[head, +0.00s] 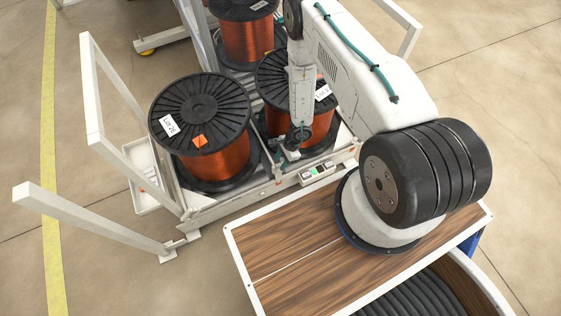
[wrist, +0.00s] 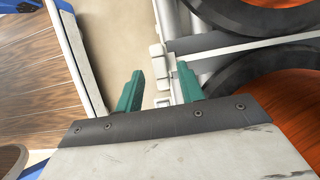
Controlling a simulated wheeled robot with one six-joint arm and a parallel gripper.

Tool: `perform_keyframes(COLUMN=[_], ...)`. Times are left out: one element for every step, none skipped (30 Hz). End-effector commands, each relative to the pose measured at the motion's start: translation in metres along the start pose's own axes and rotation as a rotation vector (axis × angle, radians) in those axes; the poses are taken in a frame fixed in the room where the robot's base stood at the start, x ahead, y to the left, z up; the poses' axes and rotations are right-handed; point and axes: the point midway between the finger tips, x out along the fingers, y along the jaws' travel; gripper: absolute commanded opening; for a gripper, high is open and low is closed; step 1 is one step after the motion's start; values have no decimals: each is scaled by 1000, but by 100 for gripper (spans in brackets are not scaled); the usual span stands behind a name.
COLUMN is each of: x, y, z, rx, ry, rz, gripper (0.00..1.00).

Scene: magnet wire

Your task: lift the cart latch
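The cart (head: 235,199) is a pale metal frame carrying copper-wire spools with black flanges. On its front rail is a small light fitting (head: 316,173) with a green mark, and a small orange-red piece (head: 278,172) sits left of it. I cannot tell for sure which part is the latch. My gripper (head: 291,153) points down over the cart's front edge, beside the right spool. In the wrist view its two teal fingers (wrist: 158,85) are apart with nothing held between them. Pale blocks (wrist: 156,55) on the cart's edge show just beyond the fingertips; contact is not visible.
A front spool (head: 212,156) labelled Lot 26 stands left of my arm, another (head: 272,120) behind it. White posts (head: 95,225) stand at the left. A wood-topped surface (head: 275,262) with a white rim is in front of the cart. Floor is clear at far left.

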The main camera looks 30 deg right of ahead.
Motion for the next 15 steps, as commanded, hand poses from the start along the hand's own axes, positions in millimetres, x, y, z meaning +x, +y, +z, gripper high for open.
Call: perform_keyframes(x=[5, 6, 8, 9, 10, 10, 10, 10, 10, 10, 10, 10, 10, 10, 10], y=[0, 0, 0, 0, 0, 0, 0, 0, 0, 0, 0, 0, 0, 0, 0], z=[0, 0, 0, 1, 1, 1, 1, 1, 1, 1, 1, 1, 1, 1, 1], rx=[-1, -1, -1, -1, -1, -1, -1, -1, -1, -1, -1, -1, -1, -1, -1], ry=[0, 0, 0, 0, 0, 0, 0, 0, 0, 0, 0, 0, 0, 0, 0], rz=[0, 0, 0, 0, 0, 0, 0, 0, 0, 0, 0, 0, 0, 0, 0], gripper=[38, 38, 38, 38, 38, 38, 38, 38, 38, 38, 38, 33, 24, 16, 5])
